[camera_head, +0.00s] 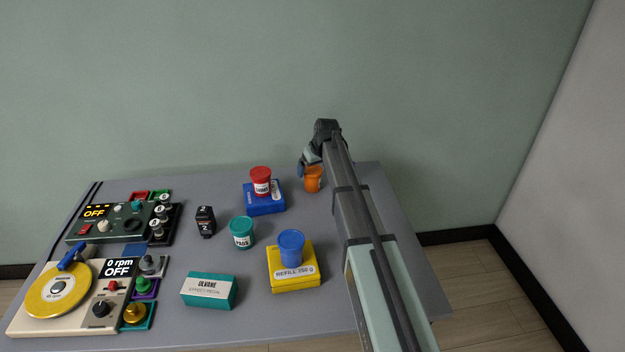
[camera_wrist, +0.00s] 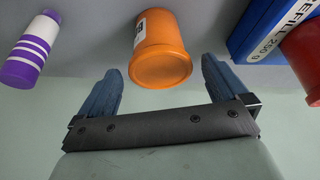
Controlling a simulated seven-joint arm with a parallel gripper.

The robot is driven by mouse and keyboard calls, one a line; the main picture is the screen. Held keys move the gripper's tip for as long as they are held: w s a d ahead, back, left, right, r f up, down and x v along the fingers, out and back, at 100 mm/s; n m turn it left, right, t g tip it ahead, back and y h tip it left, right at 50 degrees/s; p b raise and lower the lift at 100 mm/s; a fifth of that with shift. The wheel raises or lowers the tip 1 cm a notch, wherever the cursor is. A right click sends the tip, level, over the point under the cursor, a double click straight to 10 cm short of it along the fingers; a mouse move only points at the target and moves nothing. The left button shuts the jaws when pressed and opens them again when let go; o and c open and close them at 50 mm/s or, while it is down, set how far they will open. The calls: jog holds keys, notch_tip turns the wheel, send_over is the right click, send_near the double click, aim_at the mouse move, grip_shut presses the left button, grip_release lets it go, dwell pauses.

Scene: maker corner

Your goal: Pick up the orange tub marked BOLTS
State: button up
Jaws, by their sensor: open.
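The orange tub (camera_head: 313,181) stands on the table near its back edge, right of the blue box. In the wrist view the orange tub (camera_wrist: 160,62) shows its round end toward the camera, with a sliver of white label whose word I cannot read. My gripper (camera_head: 303,167) is at the tub's far side, by the wall. In the wrist view my gripper (camera_wrist: 162,72) is open, with one blue finger on each side of the tub and gaps between. Nothing is held.
A blue box (camera_head: 265,204) bearing a red tub (camera_head: 261,181) stands close to the orange tub. A purple-and-white striped cylinder (camera_wrist: 33,48) is on its other side. A yellow box (camera_head: 294,281) with a blue tub (camera_head: 291,248) and a teal tub (camera_head: 242,232) stand nearer.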

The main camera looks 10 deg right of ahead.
jog(key=x, duration=0.4)
jog(key=shift+f, duration=0.25)
jog(key=c, duration=1.4)
